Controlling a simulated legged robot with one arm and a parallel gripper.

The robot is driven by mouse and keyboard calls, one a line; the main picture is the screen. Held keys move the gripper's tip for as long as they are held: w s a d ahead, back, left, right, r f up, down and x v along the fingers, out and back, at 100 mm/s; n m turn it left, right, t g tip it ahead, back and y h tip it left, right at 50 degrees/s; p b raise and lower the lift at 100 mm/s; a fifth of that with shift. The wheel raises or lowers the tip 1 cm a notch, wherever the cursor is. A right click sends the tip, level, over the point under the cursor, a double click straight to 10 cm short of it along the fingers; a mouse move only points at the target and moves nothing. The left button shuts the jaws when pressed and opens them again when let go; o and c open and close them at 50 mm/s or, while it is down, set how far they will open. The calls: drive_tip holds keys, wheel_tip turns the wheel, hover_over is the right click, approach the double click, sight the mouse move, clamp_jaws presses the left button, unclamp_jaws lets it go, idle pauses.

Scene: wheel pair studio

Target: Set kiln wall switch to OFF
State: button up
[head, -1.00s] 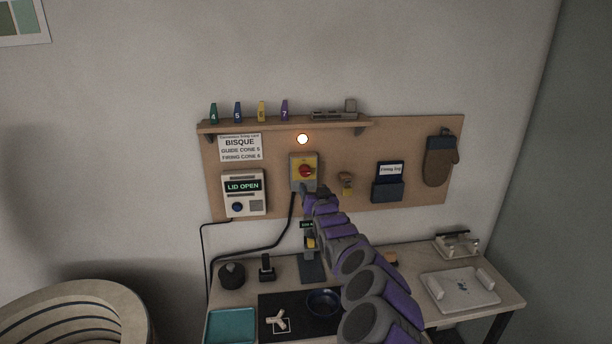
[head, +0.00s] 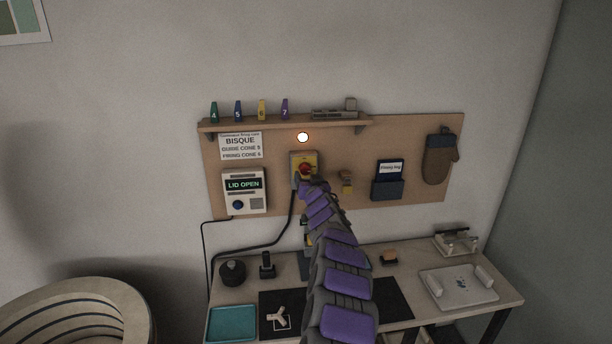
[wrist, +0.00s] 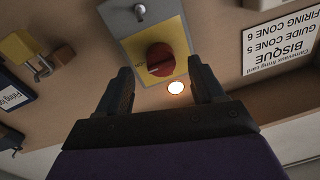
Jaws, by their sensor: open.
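The kiln wall switch (head: 304,160) is a grey and yellow box with a red rotary knob, mounted on the brown wall board. In the wrist view the red knob (wrist: 160,59) lies just ahead of my fingers, on a yellow plate with small lettering I cannot read surely. My gripper (wrist: 163,84) is open, with one finger towards each side of the knob and nothing between the fingers. It appears apart from the knob. In the head view my gripper (head: 307,181) is in front of the lower part of the switch, and my arm hides what lies below.
A glowing lamp (head: 302,137) sits above the switch. A controller reading LID OPEN (head: 244,184) is at its left, a brass padlock (head: 346,181) at its right. A shelf (head: 285,125) juts out above. The table (head: 405,290) stands below.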

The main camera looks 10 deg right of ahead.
sight(305, 172)
drive_tip(key=shift+w+d+r, duration=0.1)
drive_tip(key=shift+w+r, duration=0.05)
drive_tip(key=shift+w, duration=0.6)
drive_tip(key=shift+w+a, duration=0.2)
drive_tip(key=shift+w, duration=0.7)
drive_tip(key=shift+c, duration=0.3)
drive_tip(key=c, duration=1)
